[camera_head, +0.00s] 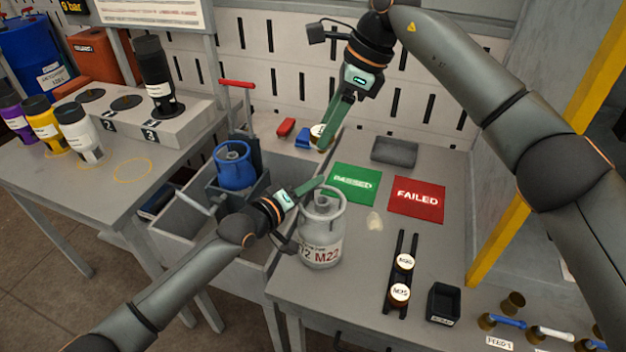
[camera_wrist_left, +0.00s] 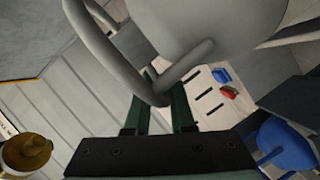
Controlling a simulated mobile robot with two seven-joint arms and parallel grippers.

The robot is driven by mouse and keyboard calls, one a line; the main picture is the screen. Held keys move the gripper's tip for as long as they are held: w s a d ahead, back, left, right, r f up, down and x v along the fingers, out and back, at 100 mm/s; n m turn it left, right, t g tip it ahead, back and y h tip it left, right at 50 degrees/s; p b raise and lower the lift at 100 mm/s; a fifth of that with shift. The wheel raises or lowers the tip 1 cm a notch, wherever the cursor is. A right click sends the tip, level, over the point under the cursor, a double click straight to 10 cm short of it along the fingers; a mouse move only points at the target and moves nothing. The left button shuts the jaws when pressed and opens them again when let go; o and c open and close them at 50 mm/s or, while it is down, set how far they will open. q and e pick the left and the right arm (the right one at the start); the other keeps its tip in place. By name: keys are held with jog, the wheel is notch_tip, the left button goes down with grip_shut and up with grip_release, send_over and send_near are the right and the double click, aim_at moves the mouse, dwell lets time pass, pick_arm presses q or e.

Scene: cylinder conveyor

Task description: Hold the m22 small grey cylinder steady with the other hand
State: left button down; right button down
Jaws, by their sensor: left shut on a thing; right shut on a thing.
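The small grey cylinder marked M22 (camera_head: 320,246) stands upright on the workbench near its left edge. My left gripper (camera_head: 314,185) reaches it from the left and is shut on its top guard ring. The wrist view shows the grey guard bar (camera_wrist_left: 185,72) at the green fingers (camera_wrist_left: 160,100). My right gripper (camera_head: 326,138) is above and behind the cylinder, apart from it, near the back of the bench. It is shut on a small round white-faced piece (camera_head: 319,130), which its fingers partly hide.
The green PASSED mat (camera_head: 355,184) and red FAILED mat (camera_head: 416,197) lie behind and right. A black rack (camera_head: 390,285) holds two white-faced round pieces. A black bin (camera_head: 443,303) stands beside it. A blue cylinder (camera_head: 234,172) sits left.

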aim_at(320, 199)
jog(key=shift+d+f+m, duration=0.1)
jog(key=shift+f+m, duration=0.5)
jog(key=shift+f, duration=0.05)
jog(key=shift+s+a+f+m+t+h, duration=0.15)
jog(key=shift+f+m+t+h, duration=0.35)
jog(key=shift+f+m, duration=1.1)
jog(key=shift+s+f+m+t+h, duration=0.3)
jog(key=shift+f+m+t, duration=0.65)
jog(key=shift+m, duration=1.05)
jog(key=shift+s+a+f+m+t+h, duration=0.15)
jog(key=shift+f+m+t+h, duration=0.25)
jog(key=shift+f+m, duration=1.3)
jog(key=shift+d+r, duration=0.1)
jog(key=shift+r, duration=0.05)
jog(key=shift+f, duration=1.1)
jog(key=shift+w+f, duration=0.1)
jog(key=shift+f, duration=0.95)
jog(key=c, duration=0.8)
grip_release()
grip_shut()
